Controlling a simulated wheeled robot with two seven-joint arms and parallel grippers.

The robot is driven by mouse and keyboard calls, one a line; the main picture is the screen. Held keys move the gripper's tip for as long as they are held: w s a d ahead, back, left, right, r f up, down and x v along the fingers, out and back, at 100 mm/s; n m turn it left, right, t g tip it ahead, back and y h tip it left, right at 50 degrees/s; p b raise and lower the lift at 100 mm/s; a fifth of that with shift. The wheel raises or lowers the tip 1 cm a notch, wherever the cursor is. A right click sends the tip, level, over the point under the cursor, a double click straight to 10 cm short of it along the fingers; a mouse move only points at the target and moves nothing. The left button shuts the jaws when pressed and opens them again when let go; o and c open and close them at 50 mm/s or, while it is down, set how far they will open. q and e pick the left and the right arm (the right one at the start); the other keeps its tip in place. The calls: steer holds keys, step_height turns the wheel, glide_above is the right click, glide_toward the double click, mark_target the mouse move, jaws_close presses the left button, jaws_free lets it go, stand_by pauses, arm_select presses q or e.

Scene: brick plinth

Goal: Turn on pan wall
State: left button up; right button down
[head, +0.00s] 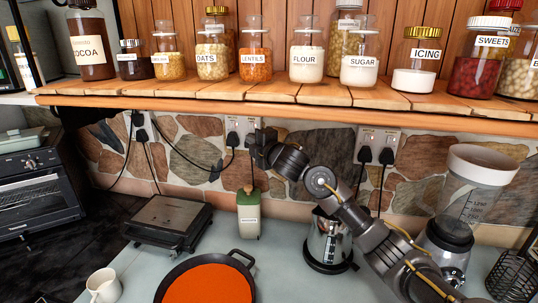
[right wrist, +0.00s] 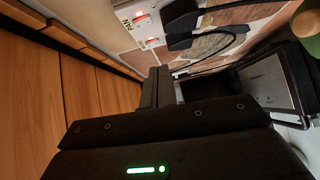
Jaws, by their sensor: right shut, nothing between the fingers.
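A white double wall socket (head: 241,126) with two black plugs is on the stone wall under the shelf. In the right wrist view the socket plate (right wrist: 133,32) carries a label that reads PAN, and red shows at two of its switches (right wrist: 141,16). My right gripper (head: 262,142) is shut and empty, just right of this socket in the head view. Its dark fingers (right wrist: 158,87) show shut in the right wrist view, below the socket plate in the picture. Whether they touch the wall or socket I cannot tell. My left gripper is not in view.
The wooden shelf (head: 300,98) with several jars overhangs the sockets. Another socket (head: 378,142) is to the right. A green-capped bottle (head: 248,222), black grill (head: 168,220), kettle (head: 328,243) and blender (head: 462,205) stand below. An orange pan (head: 208,283) lies in front.

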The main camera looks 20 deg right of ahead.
steer(key=d+b+v, duration=0.1)
steer(key=v, duration=0.5)
steer(key=shift+s+f+b, duration=0.25)
steer(key=shift+f+b, duration=0.05)
steer(key=shift+f, duration=0.3)
steer(key=shift+d, duration=0.3)
